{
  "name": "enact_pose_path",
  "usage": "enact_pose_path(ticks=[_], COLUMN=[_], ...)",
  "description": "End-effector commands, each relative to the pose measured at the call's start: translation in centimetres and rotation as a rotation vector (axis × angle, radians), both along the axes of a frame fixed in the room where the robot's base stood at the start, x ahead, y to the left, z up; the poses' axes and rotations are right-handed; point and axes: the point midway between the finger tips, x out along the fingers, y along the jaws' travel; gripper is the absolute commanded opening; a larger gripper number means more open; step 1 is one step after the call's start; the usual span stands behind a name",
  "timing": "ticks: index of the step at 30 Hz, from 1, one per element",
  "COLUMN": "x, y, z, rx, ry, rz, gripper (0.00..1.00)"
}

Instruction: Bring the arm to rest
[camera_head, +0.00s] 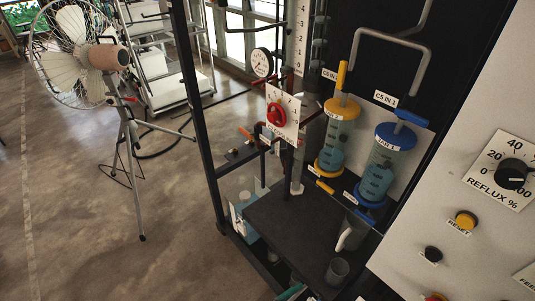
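My arm and my gripper do not show in the head camera view. Whether the gripper is open, shut or holding something is hidden from me. The view looks down on a dark-framed process rig. Two upright cylinders with blue-tinted contents stand on it, one with a yellow cap (338,135) and one with a blue cap (386,165). A yellow handle and a blue handle sit at their tops.
A white control panel (450,190) with a black reflux knob (512,174) fills the right side. A red valve knob (276,113) and a round gauge (262,63) are on the rig. A grey cup (337,271) stands on its dark shelf. A fan (85,50) stands left; the floor (80,220) before it is clear.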

Motion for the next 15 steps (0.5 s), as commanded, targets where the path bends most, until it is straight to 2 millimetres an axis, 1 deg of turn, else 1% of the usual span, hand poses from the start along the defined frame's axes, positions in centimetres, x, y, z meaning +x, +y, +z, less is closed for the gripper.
enact_pose_path(ticks=[1, 3, 7, 9, 11, 14, 15], x=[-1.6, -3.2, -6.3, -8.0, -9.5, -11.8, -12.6], y=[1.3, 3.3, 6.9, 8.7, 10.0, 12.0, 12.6], z=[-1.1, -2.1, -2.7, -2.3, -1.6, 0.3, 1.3], rx=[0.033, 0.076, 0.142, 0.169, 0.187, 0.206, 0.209], ry=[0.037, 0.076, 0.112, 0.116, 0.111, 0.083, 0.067], rz=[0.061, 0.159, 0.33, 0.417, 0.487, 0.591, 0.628], gripper=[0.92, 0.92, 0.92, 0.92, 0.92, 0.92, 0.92])
